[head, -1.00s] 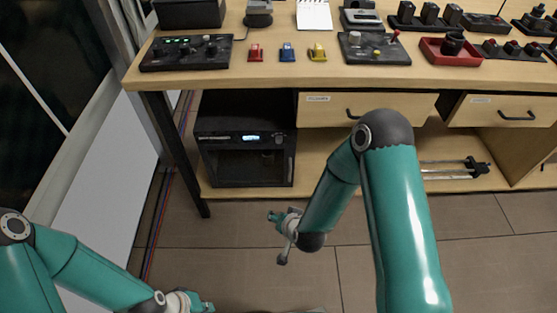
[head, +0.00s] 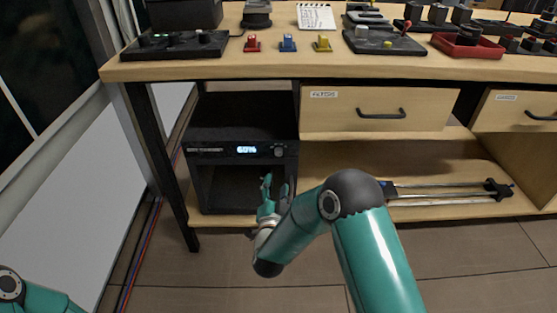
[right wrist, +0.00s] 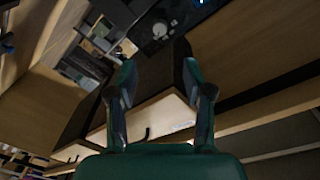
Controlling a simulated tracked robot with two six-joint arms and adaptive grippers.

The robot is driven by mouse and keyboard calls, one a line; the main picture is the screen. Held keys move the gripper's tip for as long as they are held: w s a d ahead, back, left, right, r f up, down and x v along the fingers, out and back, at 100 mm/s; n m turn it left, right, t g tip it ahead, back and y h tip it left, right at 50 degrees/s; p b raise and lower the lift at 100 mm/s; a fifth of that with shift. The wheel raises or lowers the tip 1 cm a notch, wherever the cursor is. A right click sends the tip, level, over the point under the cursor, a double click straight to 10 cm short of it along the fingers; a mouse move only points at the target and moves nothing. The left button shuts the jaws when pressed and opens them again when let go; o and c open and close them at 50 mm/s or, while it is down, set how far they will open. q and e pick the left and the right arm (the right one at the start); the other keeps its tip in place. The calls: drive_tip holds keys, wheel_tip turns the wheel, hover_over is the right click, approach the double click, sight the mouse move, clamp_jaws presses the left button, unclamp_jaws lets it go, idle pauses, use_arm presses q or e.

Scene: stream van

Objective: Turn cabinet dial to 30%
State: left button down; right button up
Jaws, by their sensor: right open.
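The black cabinet (head: 240,125) stands on the lower shelf under the bench. Its lit display (head: 246,150) seems to read 60%. My right gripper (head: 275,184) is open and empty, in front of the cabinet and a little below the dial in the picture. My left gripper is out of the picture.
The drawer (head: 380,109) is right of the cabinet under the bench top (head: 200,69). A table leg (head: 155,165) stands to the left. A metal rod assembly (head: 440,193) lies on the shelf at right. Control boxes and switches cover the bench top.

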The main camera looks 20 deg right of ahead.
sight(279, 155)
drive_tip(key=b+x, duration=0.2)
drive_tip(key=x, duration=1.1)
drive_tip(key=shift+w+f, duration=0.1)
clamp_jaws()
